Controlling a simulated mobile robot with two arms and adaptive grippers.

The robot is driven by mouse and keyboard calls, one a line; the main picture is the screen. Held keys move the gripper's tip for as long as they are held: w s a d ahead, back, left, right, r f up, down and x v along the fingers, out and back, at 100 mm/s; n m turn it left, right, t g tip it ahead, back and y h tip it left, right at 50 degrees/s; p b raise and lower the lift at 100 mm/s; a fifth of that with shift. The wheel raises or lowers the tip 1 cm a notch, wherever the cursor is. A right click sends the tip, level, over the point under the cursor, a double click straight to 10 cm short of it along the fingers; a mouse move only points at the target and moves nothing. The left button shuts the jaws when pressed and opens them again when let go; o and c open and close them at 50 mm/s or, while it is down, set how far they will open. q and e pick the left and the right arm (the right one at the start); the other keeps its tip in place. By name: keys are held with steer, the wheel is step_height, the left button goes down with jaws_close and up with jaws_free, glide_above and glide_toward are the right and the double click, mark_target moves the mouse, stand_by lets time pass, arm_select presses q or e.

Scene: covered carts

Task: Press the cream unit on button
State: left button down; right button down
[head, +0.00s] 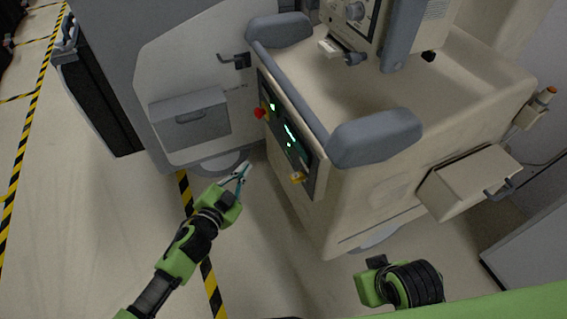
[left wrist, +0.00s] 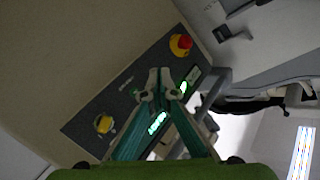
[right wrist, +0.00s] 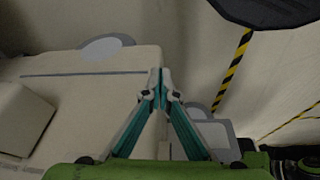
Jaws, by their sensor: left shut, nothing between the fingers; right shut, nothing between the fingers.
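The cream unit (head: 350,215) is a beige cart with a dark control panel (head: 290,135) on its end face, below a grey handle bar. The panel has green lit displays, a red knob (head: 261,113) at its upper left and a yellow part (head: 297,177) near its lower end. The left wrist view shows the panel (left wrist: 130,88) with a red button on a yellow base (left wrist: 180,44) and a yellow switch (left wrist: 103,124). My left gripper (head: 246,166) is shut and empty, just left of the panel. My right gripper (right wrist: 160,72) is shut and empty, beside a beige body.
A grey-white cart (head: 185,80) stands left of the cream unit. The unit's grey handle bar (head: 290,85) overhangs the panel. A box (head: 470,180) juts from the unit's right side. The floor (head: 80,230) at left is clear, with yellow-black tape.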

mark_target(288, 152)
arm_select(q)
steer(key=shift+d+r, duration=0.25)
steer(key=shift+r, duration=0.15)
arm_select(e)
steer(key=shift+s+r, duration=0.15)
steer(key=shift+r, duration=0.1)
